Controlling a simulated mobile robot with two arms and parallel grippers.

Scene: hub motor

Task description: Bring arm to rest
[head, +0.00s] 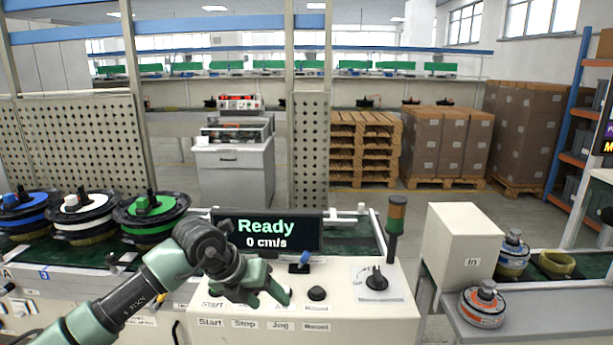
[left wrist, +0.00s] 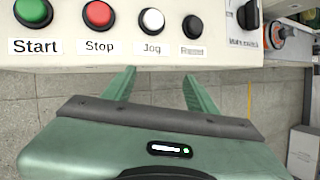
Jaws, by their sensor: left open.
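My left gripper (head: 268,291) reaches in from the lower left over the front of the white control box (head: 330,332). In the left wrist view its two green fingers (left wrist: 160,90) are spread apart with nothing between them. They point toward the box's front edge, below a row with a green Start button (left wrist: 33,12), a red Stop button (left wrist: 98,14), a white Jog button (left wrist: 152,21) and a black button (left wrist: 193,27). In the head view the arm hides part of this row. My right gripper is not in view.
A display (head: 266,232) behind the box reads "Ready 0 cm/s". Spools, including a green one (head: 150,226), stand at the left. A signal tower (head: 395,225) rises at the box's right. An "In" box (head: 465,245) and an orange-banded motor (head: 483,307) are on the right table.

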